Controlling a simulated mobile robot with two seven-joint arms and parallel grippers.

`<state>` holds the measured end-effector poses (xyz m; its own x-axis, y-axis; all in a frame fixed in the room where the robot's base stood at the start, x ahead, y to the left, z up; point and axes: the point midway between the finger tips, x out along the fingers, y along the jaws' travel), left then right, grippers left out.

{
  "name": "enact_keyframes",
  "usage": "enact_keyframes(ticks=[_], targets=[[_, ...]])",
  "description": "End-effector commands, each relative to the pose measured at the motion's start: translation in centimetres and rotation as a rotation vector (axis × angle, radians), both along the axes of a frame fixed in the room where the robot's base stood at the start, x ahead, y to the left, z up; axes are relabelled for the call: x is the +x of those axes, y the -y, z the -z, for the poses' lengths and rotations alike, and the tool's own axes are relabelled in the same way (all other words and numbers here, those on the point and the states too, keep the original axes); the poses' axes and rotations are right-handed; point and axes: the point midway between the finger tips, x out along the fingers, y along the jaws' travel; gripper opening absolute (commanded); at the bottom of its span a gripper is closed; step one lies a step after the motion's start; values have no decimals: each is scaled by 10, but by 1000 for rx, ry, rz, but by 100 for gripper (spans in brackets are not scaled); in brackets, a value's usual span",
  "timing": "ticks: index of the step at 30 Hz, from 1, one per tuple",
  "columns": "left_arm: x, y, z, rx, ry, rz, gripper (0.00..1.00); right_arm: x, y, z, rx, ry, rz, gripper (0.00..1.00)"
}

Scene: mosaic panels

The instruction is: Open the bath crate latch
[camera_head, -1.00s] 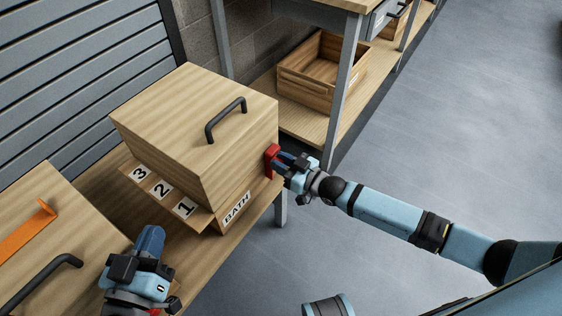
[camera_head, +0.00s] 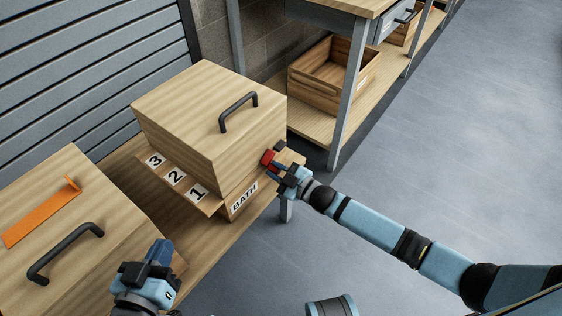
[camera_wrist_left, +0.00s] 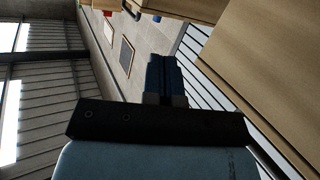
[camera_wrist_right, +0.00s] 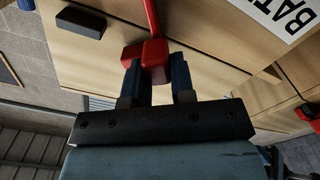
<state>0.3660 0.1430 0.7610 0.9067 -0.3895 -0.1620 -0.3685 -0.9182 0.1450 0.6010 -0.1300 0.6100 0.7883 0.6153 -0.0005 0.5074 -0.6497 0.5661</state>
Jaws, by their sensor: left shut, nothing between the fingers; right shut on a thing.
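The bath crate (camera_head: 190,125) is a wooden box with a BATH label (camera_head: 244,199) low on its front and a black handle on its lid. Its red latch (camera_head: 267,157) is at the right side of the crate. My right gripper (camera_head: 279,168) is shut on the red latch. In the right wrist view the latch (camera_wrist_right: 148,55) sits between the two blue fingers (camera_wrist_right: 157,70), with a red bar running up from it. My left gripper (camera_head: 160,250) is shut and empty beside the left crate; its closed fingers show in the left wrist view (camera_wrist_left: 163,68).
A second wooden crate (camera_head: 110,225) with an orange strip (camera_head: 42,212) and black handle stands at the lower left. A ledge with number tiles (camera_head: 176,177) juts from the bath crate. A shelf with an open wooden box (camera_head: 320,85) stands behind. Floor at right is clear.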

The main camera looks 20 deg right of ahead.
Motion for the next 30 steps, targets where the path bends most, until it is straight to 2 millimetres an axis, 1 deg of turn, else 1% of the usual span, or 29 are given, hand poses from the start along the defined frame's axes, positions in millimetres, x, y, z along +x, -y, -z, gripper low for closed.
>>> enact_keyframes(ticks=[3,12,30], targets=[[-1,-1,2,8,-12,-3,0,-4,-6,5,-62,49,1,0],[-1,-2,4,12,-18,-3,0,-9,-13,13,-166,132,0,0],[-1,-2,4,12,-19,-3,0,-10,-14,15,-195,154,0,0]])
